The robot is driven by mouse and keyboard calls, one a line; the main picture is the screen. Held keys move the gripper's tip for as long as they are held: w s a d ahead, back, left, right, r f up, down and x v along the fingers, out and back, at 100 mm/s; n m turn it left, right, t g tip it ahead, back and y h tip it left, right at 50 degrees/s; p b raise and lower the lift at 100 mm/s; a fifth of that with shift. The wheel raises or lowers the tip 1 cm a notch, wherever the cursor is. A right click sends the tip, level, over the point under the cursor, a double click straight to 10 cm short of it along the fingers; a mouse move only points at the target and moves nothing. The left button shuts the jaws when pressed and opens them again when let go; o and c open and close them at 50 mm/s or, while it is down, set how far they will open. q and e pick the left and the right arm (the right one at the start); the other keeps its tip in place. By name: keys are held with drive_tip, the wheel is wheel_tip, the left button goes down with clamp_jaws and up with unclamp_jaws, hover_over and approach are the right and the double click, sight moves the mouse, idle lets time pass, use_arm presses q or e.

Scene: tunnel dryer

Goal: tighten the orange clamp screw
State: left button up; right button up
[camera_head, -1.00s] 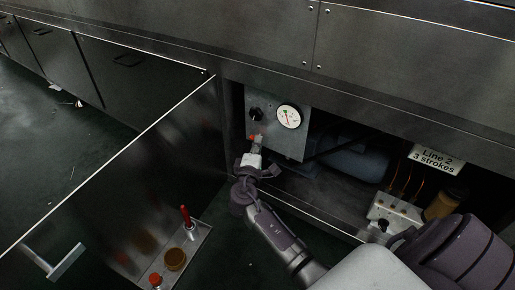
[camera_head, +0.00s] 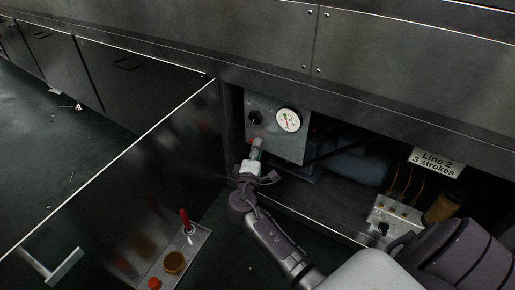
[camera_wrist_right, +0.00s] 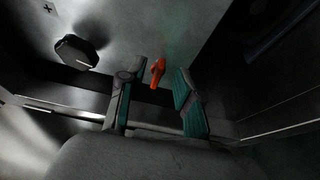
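The orange clamp screw (camera_wrist_right: 157,72) shows in the right wrist view as a small orange handle on the grey metal panel (camera_wrist_right: 130,25). My right gripper (camera_wrist_right: 160,70) is open, with one teal-padded finger on each side of the screw. A gap shows between the screw and each finger. In the head view my right gripper (camera_head: 256,146) is at the lower left of the panel (camera_head: 269,139), below a black knob, and hides the screw. My left gripper is not in view.
A round gauge (camera_head: 288,120) and black knob (camera_head: 255,117) are on the panel. An open door (camera_head: 130,190) on the left carries a tray with a red-handled tool (camera_head: 186,220) and jars. A "Line 2, 3 strokes" label (camera_head: 437,162) hangs above a small manifold (camera_head: 395,214).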

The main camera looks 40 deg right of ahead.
drive_tip(key=v, duration=1.1)
